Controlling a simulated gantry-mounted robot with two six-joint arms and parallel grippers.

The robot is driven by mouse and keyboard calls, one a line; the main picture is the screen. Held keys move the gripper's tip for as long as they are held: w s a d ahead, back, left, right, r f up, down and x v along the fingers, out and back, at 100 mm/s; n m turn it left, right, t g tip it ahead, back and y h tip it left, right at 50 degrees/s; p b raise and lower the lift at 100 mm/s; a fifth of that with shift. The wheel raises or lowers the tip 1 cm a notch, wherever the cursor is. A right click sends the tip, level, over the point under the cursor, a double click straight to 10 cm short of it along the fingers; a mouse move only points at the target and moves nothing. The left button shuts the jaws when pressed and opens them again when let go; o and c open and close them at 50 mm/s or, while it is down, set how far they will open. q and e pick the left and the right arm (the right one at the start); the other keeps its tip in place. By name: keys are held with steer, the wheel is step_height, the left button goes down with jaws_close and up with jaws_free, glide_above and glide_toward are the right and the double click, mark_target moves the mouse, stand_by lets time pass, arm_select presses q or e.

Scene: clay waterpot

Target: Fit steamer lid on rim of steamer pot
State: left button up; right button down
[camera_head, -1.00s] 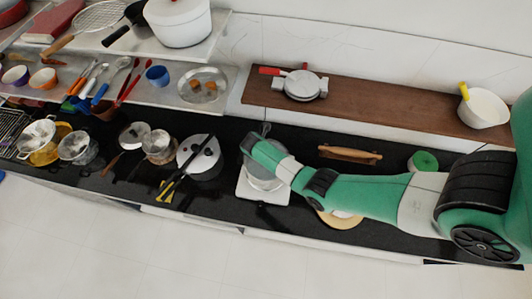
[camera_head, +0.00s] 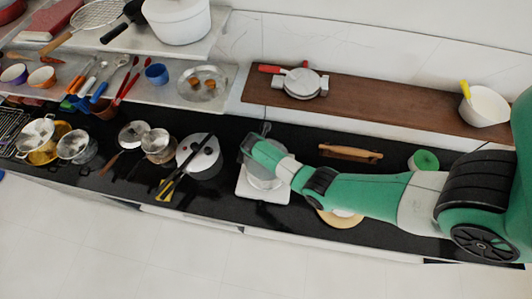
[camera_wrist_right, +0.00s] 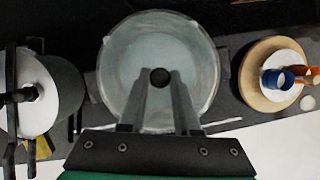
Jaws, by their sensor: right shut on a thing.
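The grey steamer pot (camera_head: 263,180) stands on a white square plate on the black counter in the head view, partly hidden by my right arm. In the right wrist view, the round grey lid (camera_wrist_right: 160,45) lies over the pot's opening, roughly centred. A pale rim ring (camera_wrist_right: 106,62) surrounds it. My right gripper (camera_wrist_right: 160,84) is shut on the lid's black knob (camera_wrist_right: 160,74). I cannot tell whether the lid rests fully on the rim. The fingers are hidden in the head view. My left gripper is not in view.
A lidded white pot (camera_head: 199,158) with dark tongs across it stands left of the steamer pot. A round wooden board (camera_wrist_right: 250,90) holding small items lies to the right.

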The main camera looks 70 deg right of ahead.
jaws_free()
step_height(320, 180, up, 5)
steer(key=p, duration=0.5)
steer(key=shift+r+p, duration=0.4)
steer(key=shift+r, duration=0.35)
stand_by(0.5)
